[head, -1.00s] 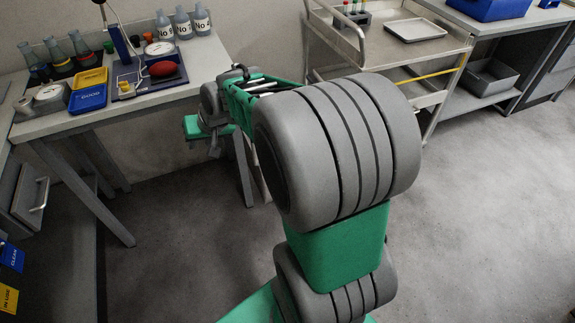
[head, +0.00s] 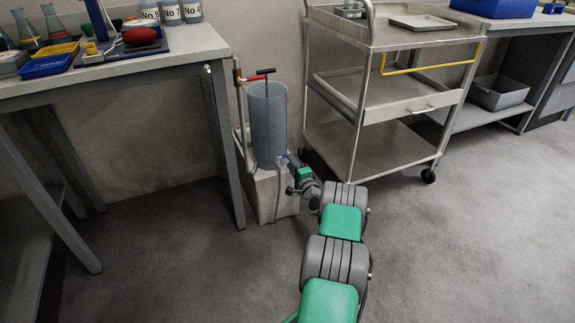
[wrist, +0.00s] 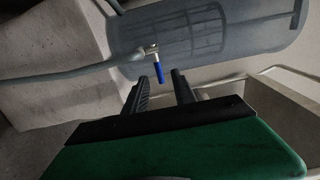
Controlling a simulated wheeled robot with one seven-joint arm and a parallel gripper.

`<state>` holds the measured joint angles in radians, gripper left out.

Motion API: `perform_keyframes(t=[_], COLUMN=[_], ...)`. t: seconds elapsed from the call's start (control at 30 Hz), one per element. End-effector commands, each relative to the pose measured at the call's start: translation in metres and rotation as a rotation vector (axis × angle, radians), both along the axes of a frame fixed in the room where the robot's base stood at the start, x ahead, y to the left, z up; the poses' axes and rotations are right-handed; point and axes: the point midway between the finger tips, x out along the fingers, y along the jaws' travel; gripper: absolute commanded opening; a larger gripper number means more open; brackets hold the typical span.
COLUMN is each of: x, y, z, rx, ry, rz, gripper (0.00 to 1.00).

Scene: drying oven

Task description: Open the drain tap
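The drain tap (wrist: 151,50) is a small metal fitting with a blue lever (wrist: 159,71), low on the grey see-through cylinder (wrist: 220,38). A grey hose (wrist: 75,75) runs from it to the left in the wrist view. In the head view the cylinder (head: 267,120) stands upright on a pale block (head: 262,195), and the tap is too small to make out clearly. My gripper (wrist: 167,73) is open, with its two dark fingers apart and pointing at the tap. The blue lever appears at the gap between the fingertips. I cannot tell whether either finger touches it.
A bench (head: 130,62) with bottles and trays stands to the left, its leg close to the block. A steel trolley (head: 372,95) stands to the right. A red-handled rod (head: 262,73) tops the cylinder. The floor in front is clear.

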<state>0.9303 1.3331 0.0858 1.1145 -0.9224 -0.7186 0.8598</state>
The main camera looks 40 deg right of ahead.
Motion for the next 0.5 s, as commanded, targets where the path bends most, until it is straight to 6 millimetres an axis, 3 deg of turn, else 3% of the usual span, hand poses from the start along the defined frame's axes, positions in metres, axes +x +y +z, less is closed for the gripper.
perform_keyframes(t=[0.2,0.5], x=[0.033,0.038], y=[-0.009,-0.010], z=[-0.004,-0.001], rx=[-0.001,0.000], ry=[0.001,0.003], rz=[0.002,0.000], gripper=[0.32,0.32])
